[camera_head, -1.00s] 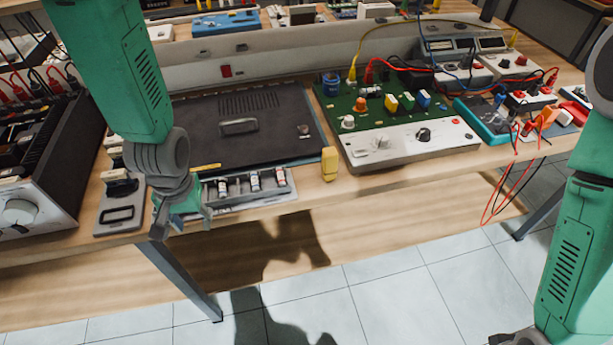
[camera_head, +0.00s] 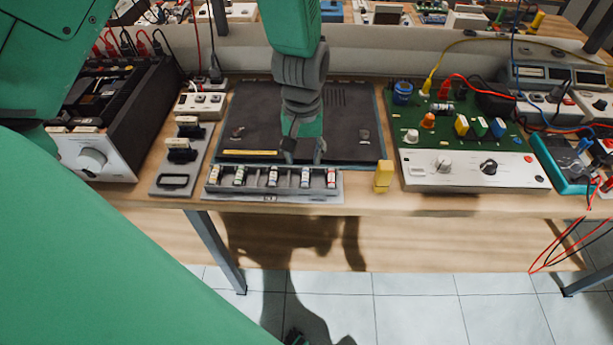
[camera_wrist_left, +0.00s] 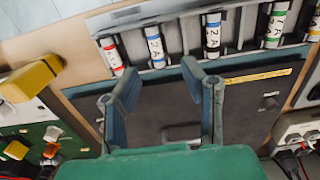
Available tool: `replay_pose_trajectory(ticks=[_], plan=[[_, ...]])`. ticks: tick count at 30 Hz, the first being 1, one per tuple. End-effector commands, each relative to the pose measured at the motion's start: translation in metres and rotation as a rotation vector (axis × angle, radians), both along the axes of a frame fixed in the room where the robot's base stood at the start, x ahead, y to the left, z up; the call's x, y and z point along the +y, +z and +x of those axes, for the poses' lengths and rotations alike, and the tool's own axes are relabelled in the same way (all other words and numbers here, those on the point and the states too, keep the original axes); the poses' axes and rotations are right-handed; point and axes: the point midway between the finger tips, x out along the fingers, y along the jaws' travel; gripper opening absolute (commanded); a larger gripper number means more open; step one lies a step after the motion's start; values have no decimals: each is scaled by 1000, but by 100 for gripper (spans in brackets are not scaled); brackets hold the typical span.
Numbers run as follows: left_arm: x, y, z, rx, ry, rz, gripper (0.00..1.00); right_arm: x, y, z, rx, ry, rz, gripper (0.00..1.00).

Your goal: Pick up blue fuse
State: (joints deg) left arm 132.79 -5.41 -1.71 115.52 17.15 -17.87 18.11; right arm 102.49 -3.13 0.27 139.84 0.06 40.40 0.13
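A grey fuse rack (camera_head: 290,192) lies at the front of the bench, holding several small white fuses with coloured bands. The blue fuse (camera_wrist_left: 155,47), with blue bands and a "2A" mark, sits in its slot in the left wrist view, between a red-banded fuse (camera_wrist_left: 112,57) and a dark-banded fuse (camera_wrist_left: 213,36). In the head view the blue fuse (camera_head: 305,177) is second from the right. My left gripper (camera_head: 305,156) points down just behind the rack, near the blue fuse. Its fingers (camera_wrist_left: 160,78) are apart with nothing between them. My right gripper is out of view.
A yellow block (camera_head: 383,177) stands right of the rack. A dark panel (camera_head: 350,125) lies behind it. A grey holder (camera_head: 175,183) and black amplifier (camera_head: 125,105) are to the left. A green circuit board (camera_head: 420,105) and white control panel (camera_head: 460,172) are to the right.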

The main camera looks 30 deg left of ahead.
Motion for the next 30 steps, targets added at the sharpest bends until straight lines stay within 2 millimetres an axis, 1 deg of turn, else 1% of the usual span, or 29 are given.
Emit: replay_pose_trajectory(ticks=[5, 12, 14, 17, 22, 23, 24, 26, 30], plan=[[-4, -11, -1, 0, -2, 6, 37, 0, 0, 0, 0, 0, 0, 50], [-7, -46, -2, 1, -3, 8, 37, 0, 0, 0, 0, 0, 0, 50], [-6, -52, -2, 1, -3, 6, 37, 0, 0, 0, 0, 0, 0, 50], [-4, -56, -2, -2, -2, 5, 37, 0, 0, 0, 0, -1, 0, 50], [-2, -57, -2, -3, -2, 2, 37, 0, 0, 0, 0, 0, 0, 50], [-2, -57, -2, -3, -2, 2, 34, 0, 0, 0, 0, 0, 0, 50], [-2, -57, -2, -2, -2, 2, 20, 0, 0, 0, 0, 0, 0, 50], [-3, -57, -2, -2, -2, 3, 0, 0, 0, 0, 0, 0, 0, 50], [-4, -56, -2, -1, -2, 5, 0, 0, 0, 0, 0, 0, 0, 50]])
